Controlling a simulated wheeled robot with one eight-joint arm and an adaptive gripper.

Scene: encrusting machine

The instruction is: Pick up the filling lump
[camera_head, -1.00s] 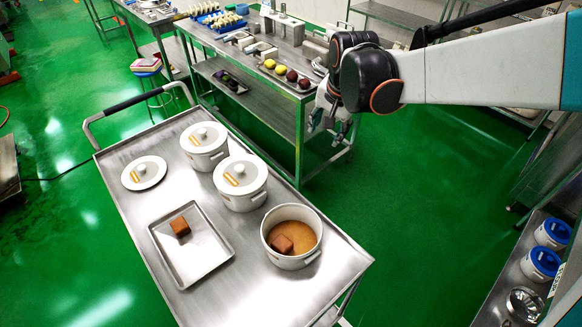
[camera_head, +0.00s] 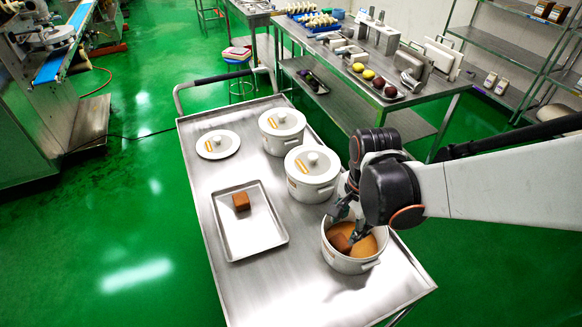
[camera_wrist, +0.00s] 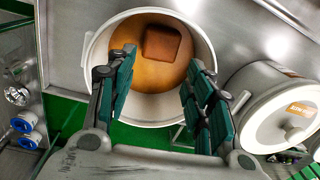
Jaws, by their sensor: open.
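A brown block, the filling lump (camera_head: 340,243), lies in the open white pot (camera_head: 366,267) on the steel cart. It rests on an orange-brown mass in the pot. It also shows in the wrist view (camera_wrist: 161,44), close to the far wall of the pot. My gripper (camera_head: 352,222) is over the pot, pointing down into it. In the wrist view my gripper (camera_wrist: 152,98) is open, its two green-padded fingers apart with nothing between them. The lump lies ahead of the fingertips, and I cannot tell the exact height gap.
Two lidded white pots (camera_head: 312,178) stand just behind the open pot, one close beside my gripper. A tray (camera_head: 256,232) with another brown block (camera_head: 241,202) and a loose lid (camera_head: 218,145) lie to the left. The cart's front (camera_head: 300,295) is clear.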

